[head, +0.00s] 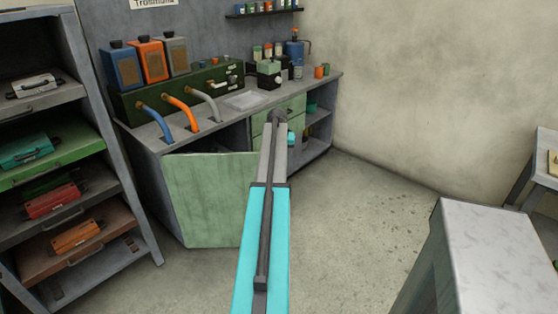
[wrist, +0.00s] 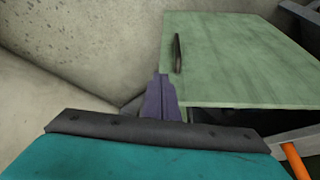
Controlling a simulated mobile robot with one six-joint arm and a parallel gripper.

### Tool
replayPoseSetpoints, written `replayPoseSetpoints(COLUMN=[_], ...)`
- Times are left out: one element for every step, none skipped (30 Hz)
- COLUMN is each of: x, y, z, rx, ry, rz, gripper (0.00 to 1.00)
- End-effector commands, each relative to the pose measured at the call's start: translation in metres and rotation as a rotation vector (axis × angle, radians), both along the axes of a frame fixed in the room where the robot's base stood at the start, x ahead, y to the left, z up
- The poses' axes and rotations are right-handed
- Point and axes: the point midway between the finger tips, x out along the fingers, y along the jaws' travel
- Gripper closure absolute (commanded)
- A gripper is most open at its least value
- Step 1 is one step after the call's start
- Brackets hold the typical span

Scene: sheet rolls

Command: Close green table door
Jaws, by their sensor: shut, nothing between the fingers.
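The green table door (head: 210,198) stands open at the front left of the workbench in the head view, with a dark gap above its top edge. In the wrist view a green panel (wrist: 235,65), seemingly this door, fills the upper right, with a dark upright handle (wrist: 177,52) near its left edge. My gripper (wrist: 160,78) is shut and empty. Its fingertips are at the panel's lower left edge in the picture, close to the handle; whether they touch is unclear. In the head view my arm hides part of the bench front, and the fingers cannot be made out.
The workbench (head: 330,88) bears hoses and canisters; an orange hose (wrist: 297,160) shows in the wrist view. A shelf rack (head: 140,215) with several cases stands left. A pale table (head: 495,240) stands at the right front. The floor (head: 350,215) between is clear.

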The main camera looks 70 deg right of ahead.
Motion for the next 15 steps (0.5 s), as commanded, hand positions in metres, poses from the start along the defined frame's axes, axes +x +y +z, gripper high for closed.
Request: replayPoseSetpoints(x=[0.0,0.0,0.0,0.0,0.0,0.0,0.0,0.001,0.001,0.002,0.003,0.006,0.009,0.013,0.019], y=[0.0,0.0,0.0,0.0,0.0,0.0,0.0,0.0,0.001,0.001,0.002,0.004,0.007,0.01,0.015], z=[0.0,0.0,0.0,0.0,0.0,0.0,0.0,0.0,0.0,-0.001,-0.002,-0.004,-0.006,-0.009,-0.014], rx=[0.0,0.0,0.0,0.0,0.0,0.0,0.0,0.0,0.0,0.001,0.002,0.004,0.007,0.01,0.014], ry=[0.0,0.0,0.0,0.0,0.0,0.0,0.0,0.0,0.0,0.0,0.001,0.001,0.002,0.003,0.004], rz=[0.0,0.0,0.0,0.0,0.0,0.001,0.001,0.001,0.001,0.002,0.004,0.009,0.013,0.018,0.027], gripper=[1.0,1.0,1.0,1.0,1.0,1.0,1.0,1.0,1.0,1.0,1.0,1.0,1.0,1.0,1.0])
